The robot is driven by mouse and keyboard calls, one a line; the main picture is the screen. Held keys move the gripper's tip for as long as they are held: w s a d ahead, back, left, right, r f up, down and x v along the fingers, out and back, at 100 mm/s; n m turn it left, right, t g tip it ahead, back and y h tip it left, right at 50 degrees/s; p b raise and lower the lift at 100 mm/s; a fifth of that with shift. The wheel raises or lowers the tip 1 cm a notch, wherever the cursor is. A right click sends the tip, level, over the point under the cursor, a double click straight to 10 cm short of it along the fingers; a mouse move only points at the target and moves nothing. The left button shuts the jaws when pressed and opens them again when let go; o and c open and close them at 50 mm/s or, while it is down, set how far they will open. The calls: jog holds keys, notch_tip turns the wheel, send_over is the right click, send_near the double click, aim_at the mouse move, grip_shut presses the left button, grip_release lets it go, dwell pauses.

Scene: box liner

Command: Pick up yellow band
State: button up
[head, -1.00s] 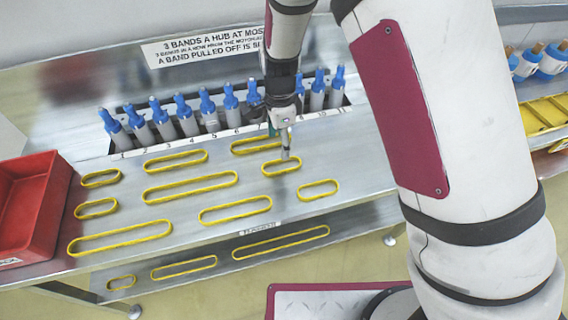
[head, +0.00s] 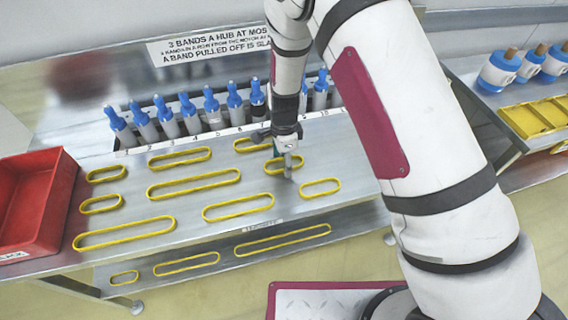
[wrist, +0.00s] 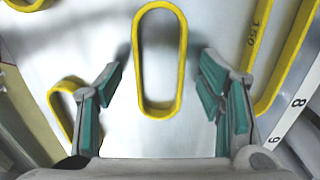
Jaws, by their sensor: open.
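Several yellow bands lie flat on the metal bench top. One short yellow band (head: 267,169) lies right at my gripper (head: 288,172), partly hidden behind it in the head view. In the wrist view, this band (wrist: 139,60) is a long rounded loop in the upper middle. My gripper (wrist: 162,72) is open there, with one teal-padded finger on each side of the band's near end. There is a gap between each finger and the band. Nothing is held. Whether the fingertips touch the bench is unclear.
A row of blue-topped posts (head: 188,115) stands behind the bands. Other bands (head: 319,188) lie close by, also beside the fingers in the wrist view (wrist: 60,100). A red bin (head: 60,200) stands at the left. A lower shelf (head: 230,262) holds more bands.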

jog(key=shift+c, duration=0.6)
jog(key=c, duration=0.9)
jog(key=shift+o, duration=0.2)
jog(key=shift+r, duration=0.1)
jog(key=shift+r, duration=0.55)
notch_tip(320, 180, up, 2)
jog(key=shift+r, duration=0.1)
jog(key=s+a, duration=0.1)
jog(key=s, duration=0.4)
jog(key=s+r, duration=0.1)
jog(key=s, duration=0.4)
jog(key=s+a, duration=0.1)
jog(key=s, duration=0.4)
jog(key=shift+s+a+r, duration=0.25)
jog(key=shift+s+a, duration=0.1)
jog(key=shift+s, duration=0.05)
